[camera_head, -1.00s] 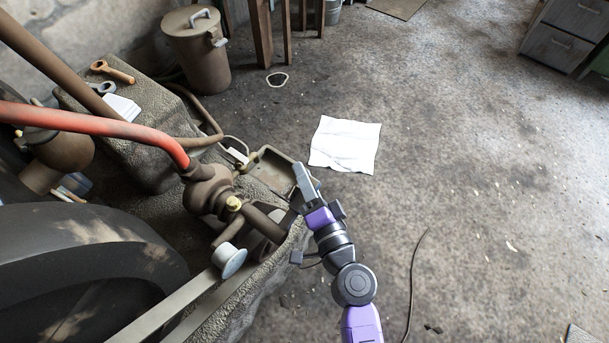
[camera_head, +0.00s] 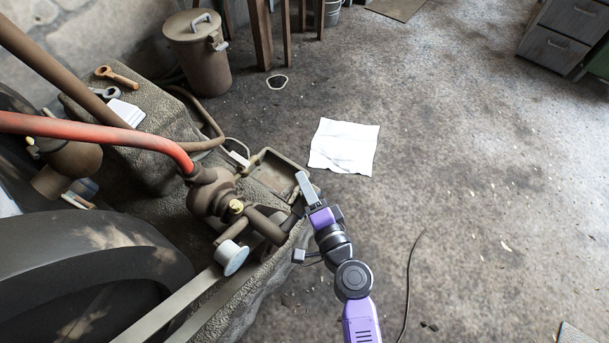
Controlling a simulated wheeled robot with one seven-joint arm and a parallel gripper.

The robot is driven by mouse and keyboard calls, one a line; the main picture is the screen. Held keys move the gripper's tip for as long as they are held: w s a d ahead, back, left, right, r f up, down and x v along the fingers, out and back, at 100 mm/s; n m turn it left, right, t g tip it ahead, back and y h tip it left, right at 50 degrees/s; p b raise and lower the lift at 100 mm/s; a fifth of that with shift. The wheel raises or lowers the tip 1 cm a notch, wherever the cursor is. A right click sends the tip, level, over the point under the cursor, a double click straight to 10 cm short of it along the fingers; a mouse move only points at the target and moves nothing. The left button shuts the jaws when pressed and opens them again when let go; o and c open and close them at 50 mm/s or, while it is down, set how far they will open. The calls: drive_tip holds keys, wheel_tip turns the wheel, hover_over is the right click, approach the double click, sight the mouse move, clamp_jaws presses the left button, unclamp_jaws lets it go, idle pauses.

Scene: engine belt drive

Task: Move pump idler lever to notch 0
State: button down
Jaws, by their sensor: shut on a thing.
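The brown pump (camera_head: 212,196) sits on the stone block at left, with a red hose running into its top. A pale idler pulley (camera_head: 232,258) stands in front of it, with a flat belt (camera_head: 178,306) running to the lower left. My gripper (camera_head: 301,197) is at the right edge of the block, just right of the pump. It is shut on the dark end of the pump idler lever (camera_head: 290,221). The jaws hide part of the lever, and its notches cannot be made out.
A large dark wheel (camera_head: 85,270) fills the lower left. A shallow metal tray (camera_head: 275,176) lies behind my gripper. A lidded bin (camera_head: 198,60) stands at the back. A white sheet (camera_head: 344,146) and a thin cable lie on the floor. The floor at right is mostly clear.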

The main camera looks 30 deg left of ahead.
drive_tip(key=shift+s+f+m+g+h+p, duration=0.15)
drive_tip(key=shift+f+m+g+p, duration=0.25)
drive_tip(key=shift+f, duration=0.35)
drive_tip(key=shift+w+f+m+g+h+p, duration=0.1)
drive_tip(key=shift+f+m+g+h+p, duration=0.1)
drive_tip(key=shift+f+m+p, duration=0.3)
drive_tip(key=shift+f, duration=0.2)
drive_tip(key=c, duration=1.1)
unclamp_jaws()
drive_tip(key=shift+s+d+r, duration=0.1)
drive_tip(key=p+v, duration=0.1)
drive_tip(key=v, duration=0.6)
drive_tip(key=shift+s+d, duration=0.2)
drive_tip(key=shift+w, duration=0.1)
